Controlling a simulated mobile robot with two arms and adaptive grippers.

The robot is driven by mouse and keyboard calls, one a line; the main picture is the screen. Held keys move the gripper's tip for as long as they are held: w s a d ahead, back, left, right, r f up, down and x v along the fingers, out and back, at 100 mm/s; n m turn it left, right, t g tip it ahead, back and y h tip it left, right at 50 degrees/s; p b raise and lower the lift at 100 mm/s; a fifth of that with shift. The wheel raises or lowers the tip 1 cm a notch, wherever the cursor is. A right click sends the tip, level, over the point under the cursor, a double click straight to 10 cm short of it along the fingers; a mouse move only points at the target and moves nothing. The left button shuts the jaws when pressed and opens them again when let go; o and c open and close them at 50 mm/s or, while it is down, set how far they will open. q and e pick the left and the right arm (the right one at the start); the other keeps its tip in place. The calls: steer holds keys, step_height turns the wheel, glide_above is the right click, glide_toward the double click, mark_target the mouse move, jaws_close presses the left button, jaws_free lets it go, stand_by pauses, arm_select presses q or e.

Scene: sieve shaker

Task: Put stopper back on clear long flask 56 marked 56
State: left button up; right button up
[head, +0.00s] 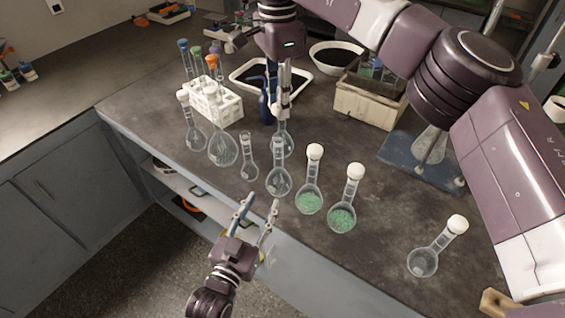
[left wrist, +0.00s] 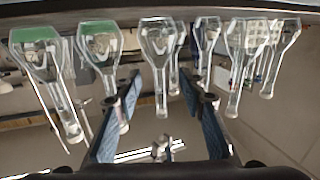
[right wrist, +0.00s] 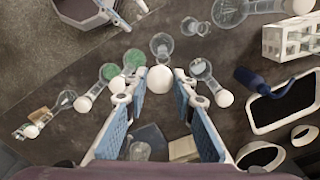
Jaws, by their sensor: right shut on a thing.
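My right gripper (head: 283,112) points down from the top of the head view over the back of the flask row. In the right wrist view it (right wrist: 160,90) is shut on a round white stopper (right wrist: 160,78). The clear long flask (head: 278,180) in the middle of the row's front stands upright with an open, bare mouth. It also shows in the right wrist view (right wrist: 162,45). Its number is too small to read. My left gripper (head: 263,202) is open and empty, low in front of the counter edge, below that flask.
A smaller open flask (head: 249,170) stands left of it. Two stoppered flasks with green contents (head: 309,202) (head: 342,218) stand right. A stoppered clear flask (head: 285,143) stands behind. A white tube rack (head: 215,105) and tray (head: 300,92) are farther back. Counter between the green and far-right flasks is clear.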

mark_target(277, 168)
arm_select(q)
step_height(277, 168, up, 3)
steer(key=shift+d+f+t, duration=0.1)
steer(key=shift+d+t, duration=0.05)
steer(key=shift+t, duration=0.15)
steer(key=shift+w, duration=0.1)
steer(key=x, duration=1.2)
steer(key=shift+c, duration=0.3)
jaws_close()
